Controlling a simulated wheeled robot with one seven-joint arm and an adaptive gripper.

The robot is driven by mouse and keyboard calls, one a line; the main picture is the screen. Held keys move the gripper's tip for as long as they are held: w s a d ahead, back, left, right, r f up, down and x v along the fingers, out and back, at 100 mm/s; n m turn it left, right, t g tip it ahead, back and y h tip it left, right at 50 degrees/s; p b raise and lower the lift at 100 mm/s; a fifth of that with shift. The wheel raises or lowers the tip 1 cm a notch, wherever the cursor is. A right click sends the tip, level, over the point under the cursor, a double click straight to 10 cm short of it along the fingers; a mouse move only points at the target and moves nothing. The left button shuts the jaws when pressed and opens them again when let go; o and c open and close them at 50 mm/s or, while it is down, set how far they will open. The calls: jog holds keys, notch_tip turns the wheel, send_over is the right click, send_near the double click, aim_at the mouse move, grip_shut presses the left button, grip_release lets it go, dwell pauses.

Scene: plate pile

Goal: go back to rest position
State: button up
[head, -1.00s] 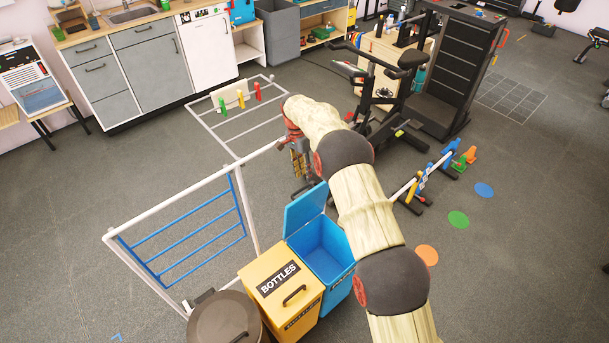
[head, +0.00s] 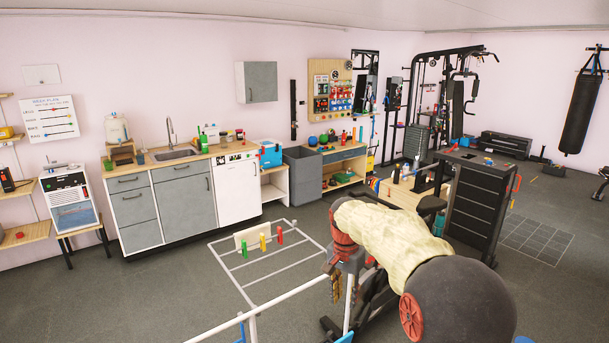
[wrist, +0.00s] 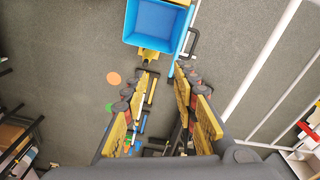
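My gripper (wrist: 165,76) shows in the wrist view with its two yellow-padded fingers apart and nothing between them. It points down over the floor, near an open blue bin (wrist: 157,22) at the top of that view. In the head view my gripper (head: 344,290) hangs at the end of my arm, in front of the exercise machine and above the floor. It is small there and partly hidden by a white post.
A white frame rail (head: 285,308) runs close by my gripper. A counter with a sink (head: 176,154) lines the back wall. Open grey floor (head: 150,300) lies at the left.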

jog(key=s+d+r+n+t, duration=0.1)
jog(key=s+d+r+n, duration=0.15)
jog(key=s+r, duration=0.55)
jog(key=s+d+r+n+t, duration=0.1)
jog(key=s+d+r+t, duration=0.3)
jog(key=s, duration=0.8)
jog(key=s+f+n, duration=0.1)
jog(key=s+n, duration=0.1)
jog(key=s, duration=0.7)
jog(key=s+d+f+n, duration=0.1)
jog(key=s+f+n, duration=0.1)
jog(key=s, duration=0.8)
